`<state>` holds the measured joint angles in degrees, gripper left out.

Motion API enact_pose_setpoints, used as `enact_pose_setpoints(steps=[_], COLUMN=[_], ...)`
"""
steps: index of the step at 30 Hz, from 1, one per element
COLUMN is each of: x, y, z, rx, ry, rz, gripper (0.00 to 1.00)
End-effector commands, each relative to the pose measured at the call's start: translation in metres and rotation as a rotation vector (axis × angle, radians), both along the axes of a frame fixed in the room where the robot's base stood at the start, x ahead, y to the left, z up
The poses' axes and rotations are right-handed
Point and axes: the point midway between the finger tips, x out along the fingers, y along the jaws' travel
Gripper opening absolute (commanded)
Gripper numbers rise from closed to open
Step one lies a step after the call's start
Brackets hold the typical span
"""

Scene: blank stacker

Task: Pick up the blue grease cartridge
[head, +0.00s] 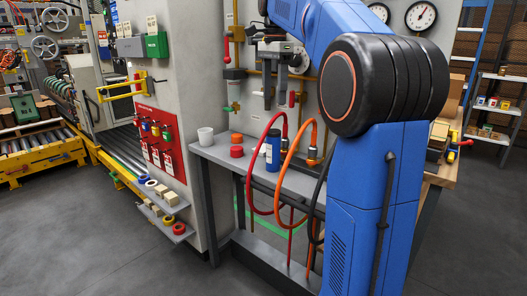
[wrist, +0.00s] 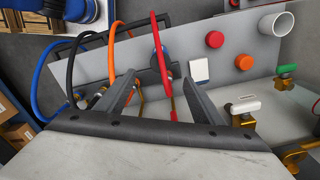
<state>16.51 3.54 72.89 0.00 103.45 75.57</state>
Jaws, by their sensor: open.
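The blue grease cartridge (head: 273,155) stands upright on a narrow grey shelf (head: 218,150) in the head view, with a white label and a dark top. In the wrist view a little of its blue (wrist: 165,53) shows beyond the fingers, partly covered by a red hose (wrist: 163,75). My gripper (head: 283,92) is above the shelf and apart from the cartridge. In the wrist view my gripper (wrist: 160,82) is open, its two fingers spread, with nothing held.
An orange hose (head: 286,158) and black hoses stand close to the cartridge's right; the red hose loops beside it. A red cap (head: 237,152), an orange cap (head: 237,138) and a white cup (head: 205,137) stand to its left. A panel with pipes and gauges rises behind.

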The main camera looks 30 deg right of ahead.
Motion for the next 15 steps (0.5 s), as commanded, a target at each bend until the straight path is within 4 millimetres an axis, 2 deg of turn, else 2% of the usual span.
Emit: enact_pose_setpoints(steps=[5, 15], x=[0.002, 0.001], y=[-0.002, -0.001], z=[-0.011, -0.071], rx=[0.001, 0.001], ry=[0.004, 0.005], rz=[-0.015, -0.013], gripper=[0.61, 0.61])
